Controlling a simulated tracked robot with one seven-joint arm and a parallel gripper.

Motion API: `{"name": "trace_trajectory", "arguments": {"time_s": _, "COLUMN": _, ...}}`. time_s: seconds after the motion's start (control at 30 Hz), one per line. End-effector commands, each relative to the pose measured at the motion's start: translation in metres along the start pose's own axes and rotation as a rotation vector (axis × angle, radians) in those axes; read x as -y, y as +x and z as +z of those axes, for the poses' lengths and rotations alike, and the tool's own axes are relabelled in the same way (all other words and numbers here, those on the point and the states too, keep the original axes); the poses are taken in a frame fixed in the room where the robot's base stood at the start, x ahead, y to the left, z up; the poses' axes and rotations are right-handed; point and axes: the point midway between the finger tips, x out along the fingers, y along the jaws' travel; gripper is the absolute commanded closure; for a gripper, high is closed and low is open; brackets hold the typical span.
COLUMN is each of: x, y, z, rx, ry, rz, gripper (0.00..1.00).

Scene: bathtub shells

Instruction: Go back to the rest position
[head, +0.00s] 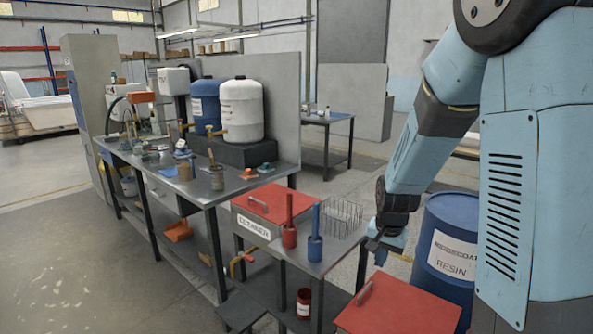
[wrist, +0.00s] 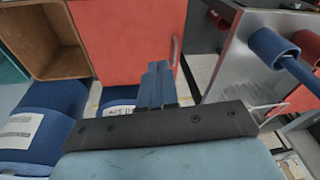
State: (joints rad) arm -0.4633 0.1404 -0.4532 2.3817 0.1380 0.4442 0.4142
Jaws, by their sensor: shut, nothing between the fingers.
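My gripper (head: 384,250) is at the end of my blue arm on the right of the head view, pointing down. It is between the small metal table (head: 318,266) and the blue resin drum (head: 447,245), above the red-lidded box (head: 400,306). In the wrist view my gripper's blue fingers (wrist: 155,85) are together with nothing between them. The red panel with a grey handle (wrist: 120,35) shows behind the fingers. No gap or contact with the drum can be judged exactly.
A long workbench (head: 140,162) holds white and blue tanks and several small items. Open floor (head: 60,260) lies at the left.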

Motion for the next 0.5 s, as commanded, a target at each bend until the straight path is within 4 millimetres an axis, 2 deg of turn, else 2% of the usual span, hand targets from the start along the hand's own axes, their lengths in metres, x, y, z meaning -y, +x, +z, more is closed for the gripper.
{"name": "trace_trajectory", "arguments": {"time_s": 0.1, "x": -0.003, "y": -0.026, "z": 0.004, "rx": -0.003, "ry": -0.032, "rz": -0.039, "gripper": 1.0}}
{"name": "trace_trajectory", "arguments": {"time_s": 0.5, "x": -0.02, "y": -0.105, "z": 0.026, "rx": -0.04, "ry": -0.162, "rz": -0.127, "gripper": 1.0}}
